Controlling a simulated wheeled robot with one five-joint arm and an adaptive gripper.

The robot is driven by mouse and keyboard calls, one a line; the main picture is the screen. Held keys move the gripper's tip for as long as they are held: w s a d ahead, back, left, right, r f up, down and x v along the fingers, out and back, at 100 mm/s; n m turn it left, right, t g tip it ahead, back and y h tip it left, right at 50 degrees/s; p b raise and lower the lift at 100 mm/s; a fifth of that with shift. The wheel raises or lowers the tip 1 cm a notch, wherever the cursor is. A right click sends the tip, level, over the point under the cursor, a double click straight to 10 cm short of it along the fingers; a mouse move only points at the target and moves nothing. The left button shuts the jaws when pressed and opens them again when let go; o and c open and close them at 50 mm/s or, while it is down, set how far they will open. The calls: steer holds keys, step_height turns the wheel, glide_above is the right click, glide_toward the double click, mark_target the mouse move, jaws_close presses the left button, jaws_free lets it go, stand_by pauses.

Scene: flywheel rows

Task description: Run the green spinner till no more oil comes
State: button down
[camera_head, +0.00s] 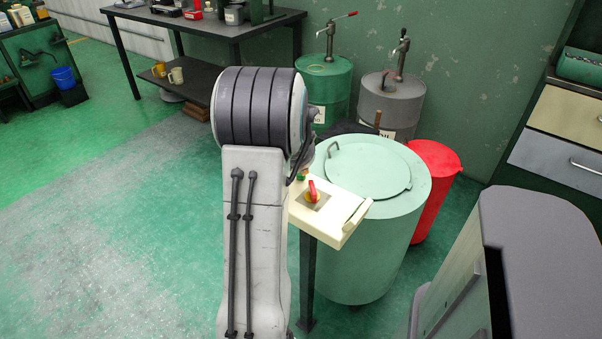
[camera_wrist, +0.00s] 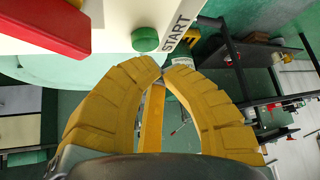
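The pale green spinner (camera_head: 365,250) is a round tub with its lid (camera_head: 370,168) down. In the wrist view, a round green button (camera_wrist: 145,39) sits beside the word START on the panel, and part of a red handle (camera_wrist: 45,25) shows at upper left. My gripper (camera_wrist: 166,66) has its yellow fingers drawn together, tips nearly meeting, just below the button in the picture. I see nothing held. Contact with the button cannot be told. My arm mostly hides the gripper in the head view.
A red bin (camera_head: 434,190) stands behind the spinner at right. A green drum (camera_head: 326,88) and a grey drum (camera_head: 391,105), both with hand pumps, stand by the wall. A dark workbench (camera_head: 215,28) is at the back left. Open floor (camera_head: 110,210) lies to the left.

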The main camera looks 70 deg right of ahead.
steer(key=shift+r, duration=0.15)
steer(key=shift+r+p, duration=1.7)
steer(key=shift+r, duration=0.75)
steer(key=shift+f, duration=0.1)
